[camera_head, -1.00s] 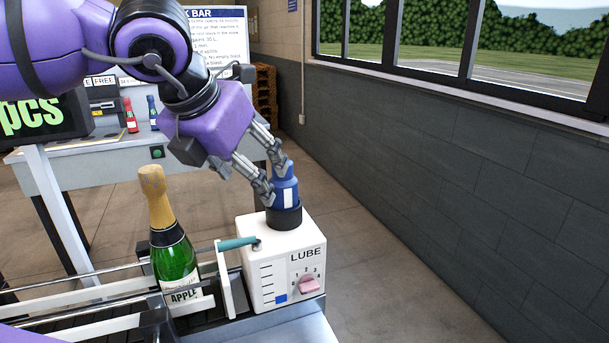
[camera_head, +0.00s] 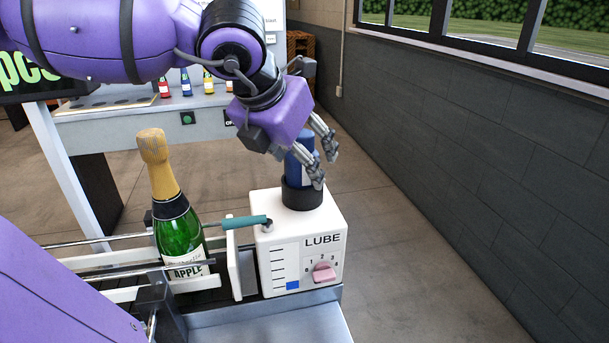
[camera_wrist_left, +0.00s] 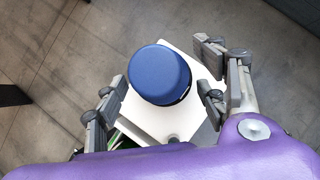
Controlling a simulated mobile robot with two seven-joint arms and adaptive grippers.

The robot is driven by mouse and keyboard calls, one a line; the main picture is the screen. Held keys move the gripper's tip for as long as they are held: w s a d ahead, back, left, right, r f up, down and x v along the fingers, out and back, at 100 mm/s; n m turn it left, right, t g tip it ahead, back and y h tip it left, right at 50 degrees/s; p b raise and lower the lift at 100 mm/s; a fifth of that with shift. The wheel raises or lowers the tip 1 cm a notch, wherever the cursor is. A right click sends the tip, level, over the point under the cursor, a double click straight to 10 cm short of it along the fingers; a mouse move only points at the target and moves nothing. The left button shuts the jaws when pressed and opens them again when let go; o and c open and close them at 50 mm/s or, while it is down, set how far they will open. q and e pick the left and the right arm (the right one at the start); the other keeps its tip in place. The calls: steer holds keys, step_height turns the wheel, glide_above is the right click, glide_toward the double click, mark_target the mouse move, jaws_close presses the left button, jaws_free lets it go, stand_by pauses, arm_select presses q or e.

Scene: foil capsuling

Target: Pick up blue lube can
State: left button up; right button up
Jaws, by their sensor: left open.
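The blue lube can (camera_head: 299,165) stands upright in the black collar on top of the white LUBE box (camera_head: 290,238). My left gripper (camera_head: 322,162) is open at the can, and its fingers hide part of it in the head view. In the left wrist view, the can's round blue top (camera_wrist_left: 159,74) shows between the two open fingers (camera_wrist_left: 163,92), with visible gaps on both sides. Whether a finger touches the can's lower part is hidden. My right gripper is not in view.
A green bottle (camera_head: 180,235) with gold foil stands on the conveyor, left of the box. A teal-handled lever (camera_head: 244,222) sticks out from the box toward it. A back bench (camera_head: 100,130) holds several small coloured bottles. The floor right of the box is clear.

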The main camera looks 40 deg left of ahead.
arm_select(q)
steer(key=shift+r, duration=0.1)
steer(key=c, duration=1.3)
steer(key=shift+o, duration=0.2)
